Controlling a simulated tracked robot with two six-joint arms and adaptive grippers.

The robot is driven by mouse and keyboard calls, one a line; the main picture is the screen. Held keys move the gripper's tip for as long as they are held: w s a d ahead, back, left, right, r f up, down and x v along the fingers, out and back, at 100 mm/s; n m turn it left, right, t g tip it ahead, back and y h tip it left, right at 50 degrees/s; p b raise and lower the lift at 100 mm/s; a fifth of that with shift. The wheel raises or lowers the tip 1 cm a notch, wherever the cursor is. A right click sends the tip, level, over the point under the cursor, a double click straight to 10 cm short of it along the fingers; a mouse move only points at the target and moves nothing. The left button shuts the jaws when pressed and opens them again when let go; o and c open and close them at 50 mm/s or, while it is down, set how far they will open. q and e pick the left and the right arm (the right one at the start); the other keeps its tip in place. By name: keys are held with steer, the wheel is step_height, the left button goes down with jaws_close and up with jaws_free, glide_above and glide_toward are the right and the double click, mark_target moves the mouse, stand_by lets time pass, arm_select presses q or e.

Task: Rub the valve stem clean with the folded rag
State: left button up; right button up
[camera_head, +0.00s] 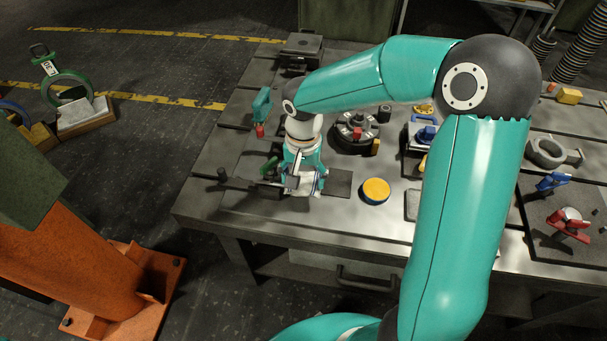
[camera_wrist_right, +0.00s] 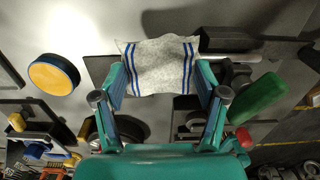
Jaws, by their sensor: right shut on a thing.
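My right gripper (camera_head: 303,184) is low over the left part of the workbench, pointing down. It is shut on the folded rag (camera_wrist_right: 160,66), which is whitish with blue stripes and spans between the two fingers; it also shows in the head view (camera_head: 302,187). A grey rod, apparently the valve stem (camera_wrist_right: 244,57), runs sideways from beside the rag in the wrist view. In the head view a dark bar with a knob (camera_head: 238,183) extends left of the gripper. Whether the rag touches the stem is hidden. My left gripper is not in view.
A yellow-topped round pad (camera_head: 376,190) lies right of the gripper. A dark round casting (camera_head: 356,132) stands behind it. A green handle (camera_wrist_right: 258,98) is close to the right finger. The bench (camera_head: 330,222) is clear along its front edge.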

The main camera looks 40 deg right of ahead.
steer(key=shift+s+a, duration=0.4)
steer(key=shift+a, duration=0.05)
steer(key=shift+d, duration=0.1)
steer(key=shift+w+d, duration=0.6)
steer(key=shift+s+a, duration=0.1)
steer(key=shift+s+a+b, duration=0.35)
steer(key=shift+s+a, duration=0.15)
steer(key=shift+a, duration=0.1)
steer(key=shift+r, duration=0.15)
